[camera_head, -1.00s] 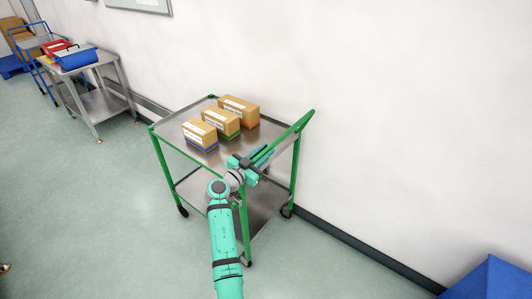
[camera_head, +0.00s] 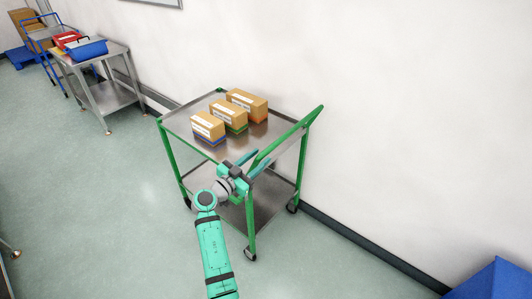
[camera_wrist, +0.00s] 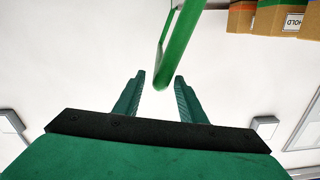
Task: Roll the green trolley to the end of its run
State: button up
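The green trolley (camera_head: 166,150) stands beside the wall, with green posts, steel shelves and black wheels. Its sloping green handle (camera_head: 290,130) is at the right end. My gripper (camera_head: 252,158) is at the near end of this handle. In the wrist view my gripper (camera_wrist: 158,85) is open, its two fingers apart.
Three cardboard boxes (camera_head: 229,113) stand on the trolley's top shelf. A steel table (camera_head: 108,97) with red and blue bins stands at the back left. A blue object (camera_head: 495,282) is at the lower right. The floor between trolley and table is clear.

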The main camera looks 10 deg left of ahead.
jog(key=shift+v, duration=1.05)
